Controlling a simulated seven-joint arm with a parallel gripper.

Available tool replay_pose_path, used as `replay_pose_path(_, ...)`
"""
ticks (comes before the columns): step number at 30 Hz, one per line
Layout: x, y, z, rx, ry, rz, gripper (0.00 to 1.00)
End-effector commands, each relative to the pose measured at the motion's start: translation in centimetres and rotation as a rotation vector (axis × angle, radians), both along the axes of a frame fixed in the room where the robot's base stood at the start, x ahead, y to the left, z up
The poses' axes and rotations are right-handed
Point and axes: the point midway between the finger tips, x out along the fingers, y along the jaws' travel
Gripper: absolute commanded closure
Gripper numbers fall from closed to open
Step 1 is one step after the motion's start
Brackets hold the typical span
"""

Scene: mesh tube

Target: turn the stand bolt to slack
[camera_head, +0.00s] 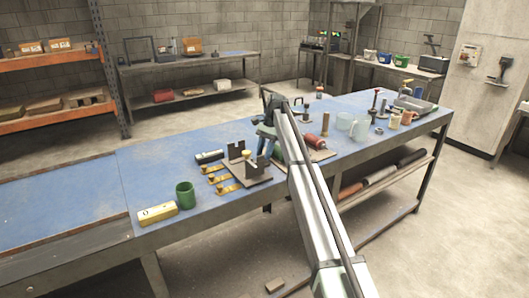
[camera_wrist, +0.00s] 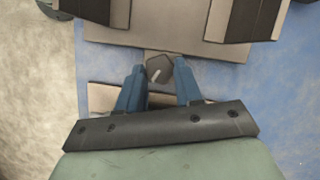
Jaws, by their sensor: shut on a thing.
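The stand bolt (camera_wrist: 160,68) shows in the wrist view as a dark, many-sided head with a pale mark on its face. It sits at the near edge of the stand's brown base plate (camera_wrist: 150,38). My gripper (camera_wrist: 159,75) has its two blue fingers on either side of the head and is shut on it. Two dark upright blocks of the stand (camera_wrist: 257,15) show at the top of that view. In the head view the stand (camera_head: 253,178) is on the blue bench, and my arm hides the bolt and most of my gripper.
Yellow-brown clips (camera_head: 218,178) lie left of the stand, with a green cup (camera_head: 185,194) and a yellow block (camera_head: 157,212) nearer the front. A red cylinder (camera_head: 314,142) and clear jars (camera_head: 345,122) stand right of my arm. The bench's left part is bare.

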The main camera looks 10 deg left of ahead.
Motion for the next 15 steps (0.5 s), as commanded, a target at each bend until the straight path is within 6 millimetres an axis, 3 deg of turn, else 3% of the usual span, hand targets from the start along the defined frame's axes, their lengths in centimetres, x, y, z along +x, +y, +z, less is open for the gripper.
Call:
replay_pose_path(11, -0.07, 0.08, 0.02, 0.001, 0.001, 0.004, 0.96)
replay_pose_path(12, -0.07, 0.08, 0.02, 0.001, 0.001, 0.004, 0.62)
replay_pose_path(15, -0.06, 0.06, 0.01, 0.0, 0.0, 0.003, 0.53)
